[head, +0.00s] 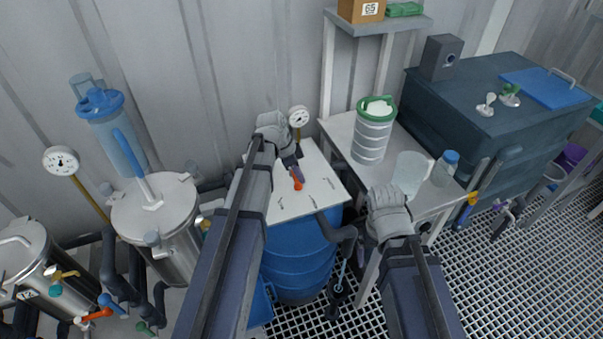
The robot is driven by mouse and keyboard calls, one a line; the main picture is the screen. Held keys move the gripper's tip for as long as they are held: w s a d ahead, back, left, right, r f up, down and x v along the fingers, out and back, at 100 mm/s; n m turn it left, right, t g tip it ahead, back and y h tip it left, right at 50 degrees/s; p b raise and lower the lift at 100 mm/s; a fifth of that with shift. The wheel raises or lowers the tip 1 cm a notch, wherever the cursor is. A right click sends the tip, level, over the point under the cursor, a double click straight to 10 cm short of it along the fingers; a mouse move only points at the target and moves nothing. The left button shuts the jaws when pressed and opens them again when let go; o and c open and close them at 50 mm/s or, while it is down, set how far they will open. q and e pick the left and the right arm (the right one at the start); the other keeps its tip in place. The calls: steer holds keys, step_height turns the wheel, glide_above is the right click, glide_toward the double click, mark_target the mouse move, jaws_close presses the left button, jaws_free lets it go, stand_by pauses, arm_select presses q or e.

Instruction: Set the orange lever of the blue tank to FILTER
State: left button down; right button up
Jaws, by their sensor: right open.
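The blue tank (296,262) stands in the middle of the head view under a pale lid plate (322,186). The orange lever (297,179) sits on the plate, with small dark markings around it too small to read. My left gripper (293,168) reaches over the plate, its dark fingers right at the lever and partly covering it. I cannot tell whether they touch or grip it. My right gripper (372,240) is open, low at the tank's right side beside the bench, and partly hidden by its own wrist.
A bench (343,128) right of the tank holds a green-rimmed canister (373,135), a clear jug (409,172) and a blue-capped bottle (445,168). A gauge (299,117) rises behind the plate. Steel vessels (160,225) and pipes crowd the left.

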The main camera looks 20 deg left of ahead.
arm_select(q)
steer(key=m, duration=0.2)
steer(key=a+m+g, duration=0.1)
steer(key=shift+s+a+m, duration=0.3)
steer(key=shift+s+m, duration=0.1)
steer(key=shift+s+a+m+g, duration=0.2)
steer(key=shift+a+m+g, duration=0.25)
steer(key=shift+m, duration=0.45)
steer(key=shift+s+a, duration=0.15)
steer(key=shift+a, duration=1.25)
steer(key=shift+w+a, duration=0.45)
steer(key=shift+a, duration=0.4)
steer(key=shift+w+a, duration=0.35)
steer(key=shift+a, duration=0.05)
steer(key=shift+d, duration=0.1)
